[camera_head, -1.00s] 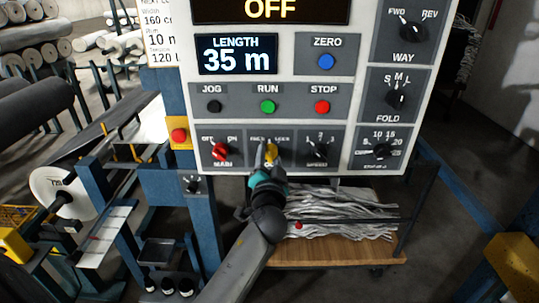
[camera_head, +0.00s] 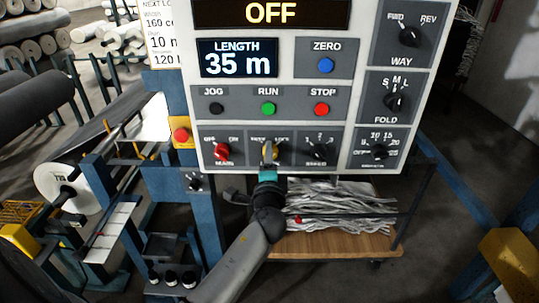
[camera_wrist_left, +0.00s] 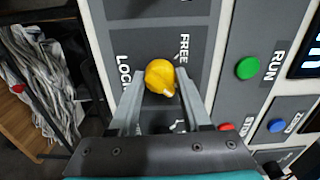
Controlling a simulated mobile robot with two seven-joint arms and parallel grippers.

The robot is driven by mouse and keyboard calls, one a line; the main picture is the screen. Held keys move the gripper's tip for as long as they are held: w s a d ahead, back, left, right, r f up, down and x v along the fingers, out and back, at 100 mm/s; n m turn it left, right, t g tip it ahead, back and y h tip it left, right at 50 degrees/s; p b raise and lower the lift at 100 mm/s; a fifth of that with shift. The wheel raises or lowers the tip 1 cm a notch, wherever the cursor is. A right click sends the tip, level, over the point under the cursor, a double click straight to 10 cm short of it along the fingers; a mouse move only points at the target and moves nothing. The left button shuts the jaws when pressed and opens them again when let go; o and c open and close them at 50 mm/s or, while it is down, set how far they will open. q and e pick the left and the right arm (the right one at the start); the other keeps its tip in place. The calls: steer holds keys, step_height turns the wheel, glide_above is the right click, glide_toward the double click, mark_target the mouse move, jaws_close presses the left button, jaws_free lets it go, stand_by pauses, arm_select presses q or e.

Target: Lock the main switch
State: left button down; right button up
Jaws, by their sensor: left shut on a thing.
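The yellow FREE/LOCK knob (camera_head: 275,150) is in the bottom row of the control panel, partly hidden by my left gripper (camera_head: 269,152). In the left wrist view, the yellow knob (camera_wrist_left: 160,74) sits between the two fingertips of my left gripper (camera_wrist_left: 161,80), which is shut on it. A small white mark shows on the knob's lower right edge there, with FREE to its right and LOCK to its left. The red MAIN knob (camera_head: 221,152) is just left of the yellow one in the head view. My right gripper is not in view.
The panel's SPEED knob (camera_head: 318,152) is close on the right of the gripper. The green RUN button (camera_head: 268,109) and red STOP button (camera_head: 321,109) are above. A wooden cart (camera_head: 335,243) with grey material stands below. A blue post (camera_head: 203,225) is left of my arm.

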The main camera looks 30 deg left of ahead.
arm_select(q)
steer(key=shift+m, duration=0.4)
steer(key=shift+c, duration=1.8)
jaws_free()
steer(key=shift+s, duration=0.1)
steer(key=b+v, duration=0.2)
steer(key=v, duration=1.3)
